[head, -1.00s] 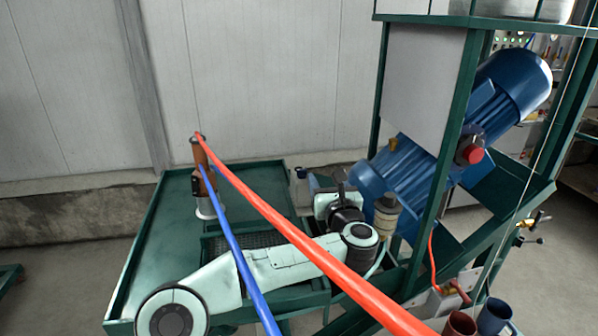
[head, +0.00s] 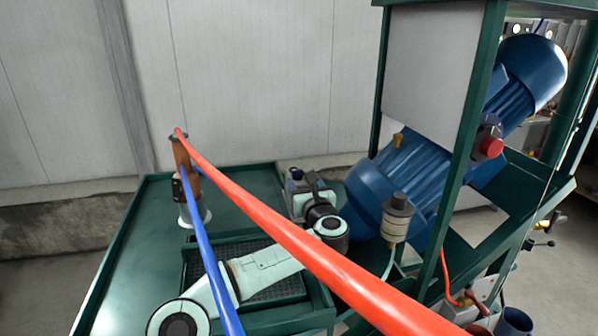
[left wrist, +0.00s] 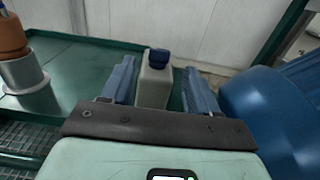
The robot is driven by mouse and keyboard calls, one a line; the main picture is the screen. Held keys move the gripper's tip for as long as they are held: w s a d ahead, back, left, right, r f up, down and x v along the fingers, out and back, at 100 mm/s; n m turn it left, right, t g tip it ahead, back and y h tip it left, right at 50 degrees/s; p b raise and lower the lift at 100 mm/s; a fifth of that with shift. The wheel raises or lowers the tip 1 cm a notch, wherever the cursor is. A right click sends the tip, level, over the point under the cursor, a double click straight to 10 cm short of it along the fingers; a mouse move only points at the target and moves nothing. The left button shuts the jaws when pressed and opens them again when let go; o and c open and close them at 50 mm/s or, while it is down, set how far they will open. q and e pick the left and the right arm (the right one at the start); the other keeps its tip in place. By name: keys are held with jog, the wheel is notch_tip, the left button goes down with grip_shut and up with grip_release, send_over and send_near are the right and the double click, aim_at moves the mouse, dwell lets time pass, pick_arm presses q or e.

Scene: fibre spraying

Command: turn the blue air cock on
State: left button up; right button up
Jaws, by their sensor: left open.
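Small brass taps (head: 545,228) stick out from the green frame at the far right of the head view. They are small, and I cannot clearly tell which handle is blue. My left gripper (head: 308,190) is far to their left, over the green table. It is open in the left wrist view, with its two blue-grey fingers apart. A pale canister with a blue cap (left wrist: 158,58) shows between and beyond the fingers; I see no contact. My right gripper is not in view.
A large blue motor (head: 415,180) stands in the green frame, close to the right of my left gripper. A red hose (head: 270,232) and a blue hose (head: 211,258) cross the view from the orange-brown spray tool (head: 181,160). The green table (head: 135,235) has bare room at left.

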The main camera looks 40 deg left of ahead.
aim_at(298, 171)
pick_arm(q)
jog(key=p+x, duration=0.2)
jog(key=x, duration=0.3)
jog(key=shift+w+a, duration=0.2)
jog(key=shift+a, duration=0.05)
jog(key=c, duration=1.1)
